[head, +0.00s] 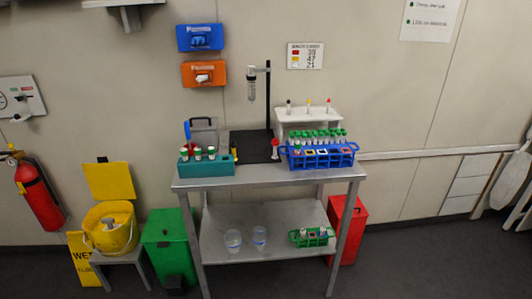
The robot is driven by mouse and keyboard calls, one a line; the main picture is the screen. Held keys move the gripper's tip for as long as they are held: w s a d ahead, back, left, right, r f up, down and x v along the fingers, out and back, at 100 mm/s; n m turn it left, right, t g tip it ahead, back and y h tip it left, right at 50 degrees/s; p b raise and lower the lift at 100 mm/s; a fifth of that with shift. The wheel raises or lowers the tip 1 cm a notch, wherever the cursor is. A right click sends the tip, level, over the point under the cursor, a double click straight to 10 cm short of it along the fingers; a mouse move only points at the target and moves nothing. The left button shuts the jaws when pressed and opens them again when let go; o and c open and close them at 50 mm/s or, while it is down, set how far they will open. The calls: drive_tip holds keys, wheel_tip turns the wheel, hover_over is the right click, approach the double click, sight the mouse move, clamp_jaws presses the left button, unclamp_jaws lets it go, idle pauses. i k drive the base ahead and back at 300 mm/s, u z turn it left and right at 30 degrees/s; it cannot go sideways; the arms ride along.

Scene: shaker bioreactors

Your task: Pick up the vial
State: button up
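The picture shows several vials, and I cannot tell which one is the task's vial. A red-topped vial-like item (275,149) stands alone on the metal table between the two racks. Green-capped vials (198,154) stand in the teal rack (206,167) at the table's left. Many green-capped vials (318,137) stand in the blue rack (325,160) at the right. A clear tube (251,88) hangs from a black stand at the back. My gripper is not in view.
The metal table (268,178) has a lower shelf (270,228) with two clear cups and a green rack (312,238). A green bin (168,245), a yellow bucket (110,232) and a red bin (352,225) stand around it. Dark floor at the right is clear.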

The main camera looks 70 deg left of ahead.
sight(298, 145)
drive_tip(key=u, duration=2.35)
